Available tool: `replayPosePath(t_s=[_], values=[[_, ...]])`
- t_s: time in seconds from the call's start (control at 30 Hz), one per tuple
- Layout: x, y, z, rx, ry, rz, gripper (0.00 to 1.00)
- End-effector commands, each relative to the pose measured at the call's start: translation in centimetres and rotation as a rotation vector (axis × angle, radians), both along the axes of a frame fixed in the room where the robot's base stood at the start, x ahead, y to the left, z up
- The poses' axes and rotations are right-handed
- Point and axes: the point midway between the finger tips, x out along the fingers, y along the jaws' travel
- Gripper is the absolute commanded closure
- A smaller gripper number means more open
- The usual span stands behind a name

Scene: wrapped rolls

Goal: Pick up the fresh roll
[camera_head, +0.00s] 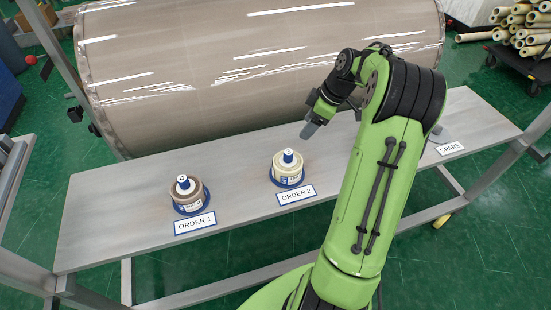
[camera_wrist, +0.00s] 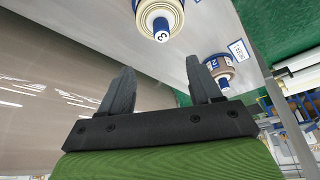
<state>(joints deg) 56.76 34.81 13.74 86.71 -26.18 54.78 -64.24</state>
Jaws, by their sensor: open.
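A cream wrapped roll (camera_head: 288,173) sits upright in a blue holder behind the ORDER 2 label, with a blue core marked 3. It also shows large, upside down, at the top of the wrist view (camera_wrist: 157,12). A browner roll (camera_head: 187,197) with a core marked 4 stands in a blue holder behind the ORDER 1 label; it shows beyond in the wrist view (camera_wrist: 218,66). Neither is visibly marked fresh. My gripper (camera_head: 306,133) is open and empty, above and slightly right of the ORDER 2 roll, not touching it. My arm hides most of the spot by the SPARE label.
The grey bench (camera_head: 120,220) carries the ORDER 1 (camera_head: 195,223), ORDER 2 (camera_head: 296,195) and SPARE (camera_head: 450,149) labels. A huge wrapped cylinder (camera_head: 200,65) lies behind the bench. Metal posts stand at both ends. A cart of tubes (camera_head: 525,45) is at the back right.

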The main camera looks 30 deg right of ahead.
Motion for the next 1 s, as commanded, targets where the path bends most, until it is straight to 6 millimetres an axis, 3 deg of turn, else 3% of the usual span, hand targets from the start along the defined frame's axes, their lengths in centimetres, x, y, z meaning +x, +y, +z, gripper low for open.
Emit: replayPosePath(t_s=[0.33,0.53,0.73,1.0], values=[[2.3,2.3,-8.0,0.005,0.005,0.002,0.37],[3.0,2.9,-10.2,0.002,0.004,0.001,0.37],[4.0,4.0,-13.6,0.003,0.005,0.0,0.37],[4.3,4.2,-14.2,0.0,0.002,-0.001,0.37]])
